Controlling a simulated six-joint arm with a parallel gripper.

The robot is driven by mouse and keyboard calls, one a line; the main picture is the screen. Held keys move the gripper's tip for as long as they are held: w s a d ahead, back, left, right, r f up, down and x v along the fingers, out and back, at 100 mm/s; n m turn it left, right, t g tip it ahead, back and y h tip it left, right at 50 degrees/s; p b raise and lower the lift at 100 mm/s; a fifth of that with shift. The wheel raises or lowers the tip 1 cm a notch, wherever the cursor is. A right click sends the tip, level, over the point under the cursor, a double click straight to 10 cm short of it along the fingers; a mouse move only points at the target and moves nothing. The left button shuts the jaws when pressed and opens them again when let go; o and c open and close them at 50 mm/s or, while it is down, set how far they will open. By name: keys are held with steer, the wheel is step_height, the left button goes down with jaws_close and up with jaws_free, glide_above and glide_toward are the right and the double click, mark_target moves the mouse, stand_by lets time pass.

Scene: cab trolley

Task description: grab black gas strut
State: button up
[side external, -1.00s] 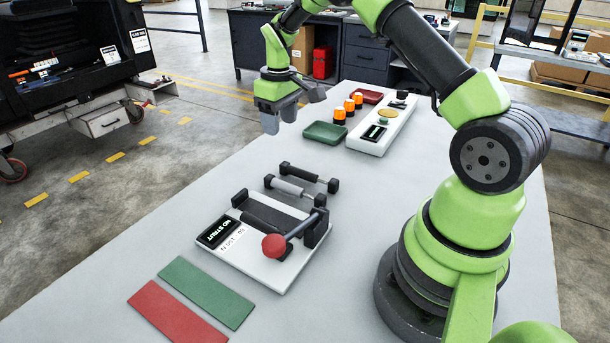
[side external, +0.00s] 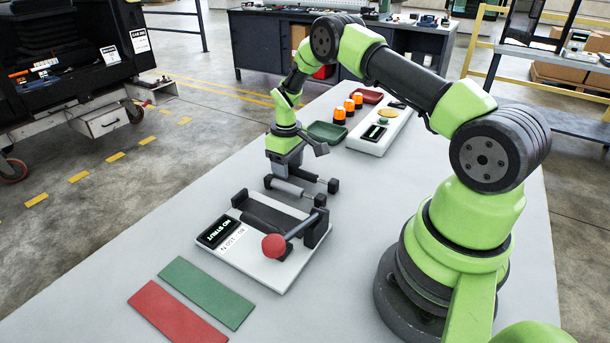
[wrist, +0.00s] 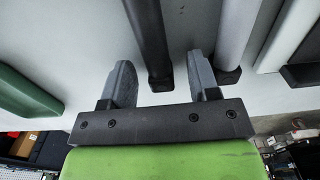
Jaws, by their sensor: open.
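The black gas strut (side external: 333,186) lies on the table, its far part hidden behind my gripper (side external: 284,170) in the side view. My gripper points down over the strut's far end, with its jaws open. In the wrist view, the black strut (wrist: 148,38) runs between my two spread fingers (wrist: 160,68), with gaps on both sides. Whether the fingertips reach down beside it is unclear. A silver-grey strut (side external: 288,188) lies parallel, on the near side; in the wrist view it (wrist: 237,35) is just right of the right finger.
A white test fixture (side external: 262,270) with a red-knobbed lever (side external: 274,246) stands nearer the camera. Green (side external: 205,292) and red (side external: 175,315) mats lie in front of it. A green tray (side external: 327,133), orange beacons (side external: 349,105) and a white panel box (side external: 372,146) stand behind.

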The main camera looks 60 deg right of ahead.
jaws_close()
